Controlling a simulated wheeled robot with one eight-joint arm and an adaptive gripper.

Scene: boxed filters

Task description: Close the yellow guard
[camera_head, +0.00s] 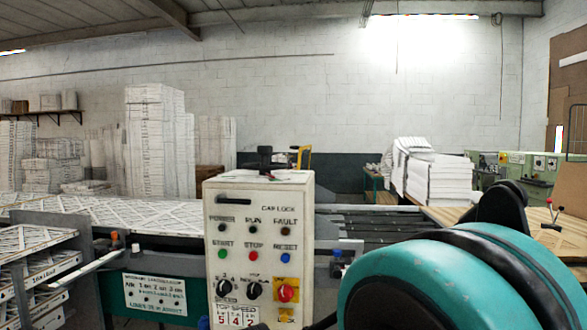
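A small yellow bracket-shaped piece (303,156) stands upright just above the back right of the control box's top edge. It may be the guard; its base is hidden and I cannot tell whether it is open or closed. The off-white control box (259,240) faces me, with several coloured buttons and knobs. A red knob (286,293) on a yellow plate is low on its right side. My teal and black arm fills the lower right. My gripper cannot be made out in this view.
A conveyor (120,214) carries white patterned filters to the left of the box. A rack of filters (34,270) is at the lower left. A wooden table (446,217) with stacked white filters stands at the right. Dark rails run behind the box.

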